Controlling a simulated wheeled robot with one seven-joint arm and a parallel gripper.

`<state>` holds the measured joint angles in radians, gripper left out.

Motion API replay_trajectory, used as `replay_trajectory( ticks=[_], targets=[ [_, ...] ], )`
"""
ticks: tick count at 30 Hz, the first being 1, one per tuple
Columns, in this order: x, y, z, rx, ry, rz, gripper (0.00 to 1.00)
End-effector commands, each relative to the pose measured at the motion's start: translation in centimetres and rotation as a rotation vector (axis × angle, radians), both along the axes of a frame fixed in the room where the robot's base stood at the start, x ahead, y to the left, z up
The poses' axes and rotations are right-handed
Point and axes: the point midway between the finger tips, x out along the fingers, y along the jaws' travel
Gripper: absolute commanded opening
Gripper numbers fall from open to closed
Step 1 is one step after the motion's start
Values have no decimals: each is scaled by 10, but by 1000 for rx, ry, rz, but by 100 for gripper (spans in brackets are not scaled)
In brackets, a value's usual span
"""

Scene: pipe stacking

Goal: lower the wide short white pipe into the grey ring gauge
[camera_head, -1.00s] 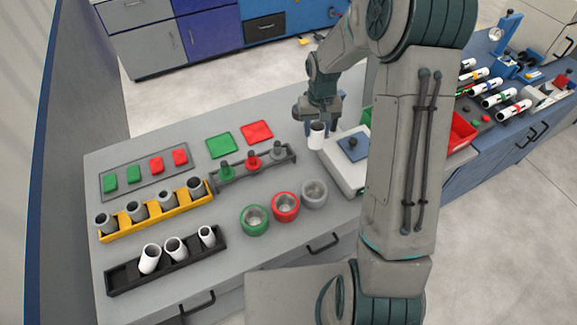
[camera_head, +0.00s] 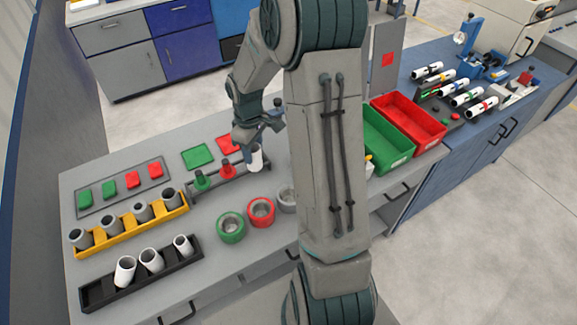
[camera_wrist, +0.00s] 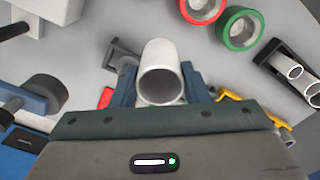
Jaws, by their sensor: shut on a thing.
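A wide short white pipe (camera_head: 255,160) is held upright in my gripper (camera_head: 257,135), above the table. In the wrist view the pipe (camera_wrist: 160,65) sits between the blue fingers of my gripper (camera_wrist: 160,90), its round open end facing the camera. The grey ring gauge (camera_head: 287,198) is on the table, in front of and right of the pipe in the head view. My arm hides its right side. I do not see it in the wrist view. The pipe is apart from the ring.
A red ring (camera_head: 261,212) and a green ring (camera_head: 231,227) stand left of the grey one. A rack with red and green plugs (camera_head: 202,180) lies behind; its right end is hidden by the pipe. A black rack (camera_head: 98,292) holds several white pipes; a yellow rack (camera_head: 125,228) holds grey ones.

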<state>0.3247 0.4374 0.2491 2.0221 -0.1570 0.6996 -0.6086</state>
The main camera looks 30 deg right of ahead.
Motion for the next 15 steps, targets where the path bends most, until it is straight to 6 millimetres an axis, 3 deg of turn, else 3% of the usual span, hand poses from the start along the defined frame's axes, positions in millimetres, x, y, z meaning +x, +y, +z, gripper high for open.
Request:
replay_trajectory(
  ticks=[15],
  targets=[
    [-59,-53,-10,-3,-2,811,19]
  ],
)
